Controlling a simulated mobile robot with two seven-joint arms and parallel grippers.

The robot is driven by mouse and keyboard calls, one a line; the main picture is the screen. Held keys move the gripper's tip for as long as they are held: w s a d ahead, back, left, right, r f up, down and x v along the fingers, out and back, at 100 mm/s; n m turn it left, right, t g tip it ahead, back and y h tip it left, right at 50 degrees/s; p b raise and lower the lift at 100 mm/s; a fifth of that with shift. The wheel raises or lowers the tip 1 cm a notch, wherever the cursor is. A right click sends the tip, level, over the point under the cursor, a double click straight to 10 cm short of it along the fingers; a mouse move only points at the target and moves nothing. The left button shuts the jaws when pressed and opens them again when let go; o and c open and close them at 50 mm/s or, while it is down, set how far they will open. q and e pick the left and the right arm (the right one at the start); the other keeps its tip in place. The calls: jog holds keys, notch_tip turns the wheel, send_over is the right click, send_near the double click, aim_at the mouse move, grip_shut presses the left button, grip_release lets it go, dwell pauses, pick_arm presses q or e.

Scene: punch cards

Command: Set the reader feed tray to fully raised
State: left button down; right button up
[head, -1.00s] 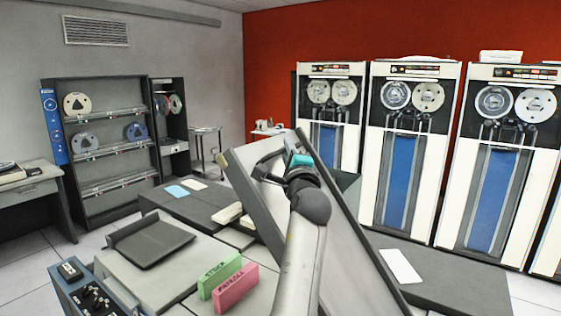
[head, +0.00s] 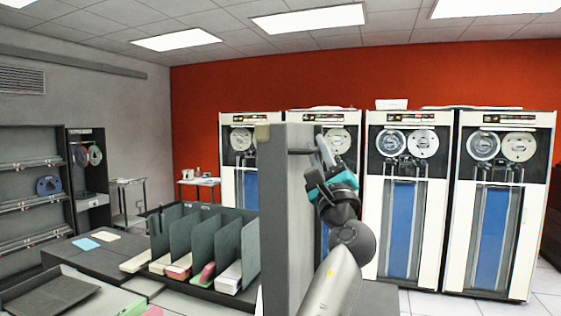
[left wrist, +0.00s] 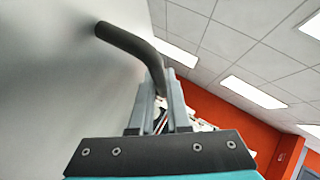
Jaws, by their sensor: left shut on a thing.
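The reader feed tray (head: 283,230) is a large grey panel that stands about upright in the middle of the head view, almost edge-on. A dark bar handle (head: 300,151) sticks out near its top. My left gripper (head: 325,155) is on the right side of the panel, shut on the handle. In the left wrist view the bent handle (left wrist: 125,40) runs from the pale panel face (left wrist: 60,90) into the left gripper's fingers (left wrist: 166,103). The panel's hinge at the bottom is hidden. My right gripper is not in view.
Left of the panel is a dark rack with upright dividers (head: 228,240) and card stacks (head: 229,277). A dark flat tray (head: 50,296) lies at the lower left. Tape cabinets (head: 404,280) stand behind on the right. Open air surrounds the top of the panel.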

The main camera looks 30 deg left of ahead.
pick_arm(q)
jog(key=shift+m+t+h, duration=0.3)
jog(key=shift+m+t, duration=0.3)
jog(key=shift+m, duration=0.3)
jog(key=d, duration=0.3)
jog(key=d+b, duration=0.1)
jog(key=d, duration=0.1)
jog(key=shift+w+d, duration=0.3)
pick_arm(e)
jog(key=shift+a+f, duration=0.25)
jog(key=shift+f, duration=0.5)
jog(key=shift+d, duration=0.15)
pick_arm(q)
jog(key=c, duration=1.2)
grip_release()
jog(key=shift+f, duration=0.15)
jog(key=shift+o, duration=0.2)
jog(key=b+v, duration=0.4)
jog(key=v, duration=1.1)
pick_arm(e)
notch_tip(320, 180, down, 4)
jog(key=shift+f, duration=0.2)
